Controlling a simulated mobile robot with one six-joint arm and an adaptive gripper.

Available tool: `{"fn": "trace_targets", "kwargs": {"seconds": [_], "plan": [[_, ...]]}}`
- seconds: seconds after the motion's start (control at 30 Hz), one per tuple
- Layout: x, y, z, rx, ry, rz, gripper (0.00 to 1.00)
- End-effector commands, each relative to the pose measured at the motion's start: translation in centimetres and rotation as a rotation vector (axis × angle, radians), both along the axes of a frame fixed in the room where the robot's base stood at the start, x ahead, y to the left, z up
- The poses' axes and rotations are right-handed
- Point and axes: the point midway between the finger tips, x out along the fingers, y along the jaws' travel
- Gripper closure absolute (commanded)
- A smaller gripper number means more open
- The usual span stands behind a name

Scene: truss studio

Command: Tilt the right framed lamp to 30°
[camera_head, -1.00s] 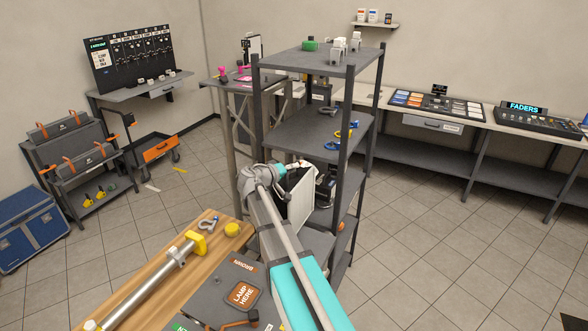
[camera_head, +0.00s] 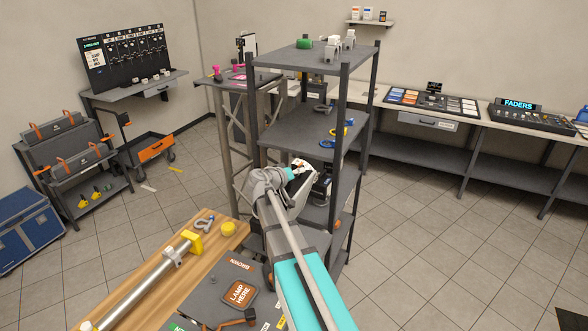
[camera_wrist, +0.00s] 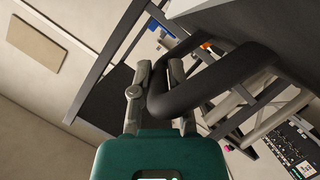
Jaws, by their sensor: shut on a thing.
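A dark-cased lamp with a pale face (camera_head: 302,194) shows in the head view beside the lower part of the grey shelf rack, largely hidden by my arm. It leans rather than standing straight; I cannot read its angle. My gripper (camera_head: 296,170) is at its upper part. In the wrist view, my gripper (camera_wrist: 158,80) is shut on a thick black bent handle (camera_wrist: 222,76), which passes between its grey fingers. The grey body (camera_wrist: 235,18) beyond the handle fills the upper right.
The rack's dark post (camera_head: 342,155) stands close right of my arm. A wooden bench (camera_head: 150,268) with a metal tube and a yellow clamp (camera_head: 191,242) lies front left. Open tiled floor (camera_head: 440,240) lies to the right.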

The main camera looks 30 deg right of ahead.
Motion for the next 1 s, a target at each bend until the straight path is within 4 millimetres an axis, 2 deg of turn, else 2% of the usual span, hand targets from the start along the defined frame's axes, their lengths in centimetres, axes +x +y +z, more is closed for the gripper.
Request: {"fn": "trace_targets", "kwargs": {"seconds": [0.03,0.3,0.9,0.93,1.0], "plan": [[-0.8,-0.2,-0.5,0.027,-0.026,-0.001,1.0],[-2.2,-1.4,-1.9,0.129,-0.155,0.0,1.0],[-2.6,-1.7,-2.3,0.173,-0.21,0.003,1.0],[-2.6,-1.7,-2.3,0.173,-0.21,0.003,0.75],[-2.6,-1.7,-2.3,0.171,-0.21,0.003,0.62]]}}
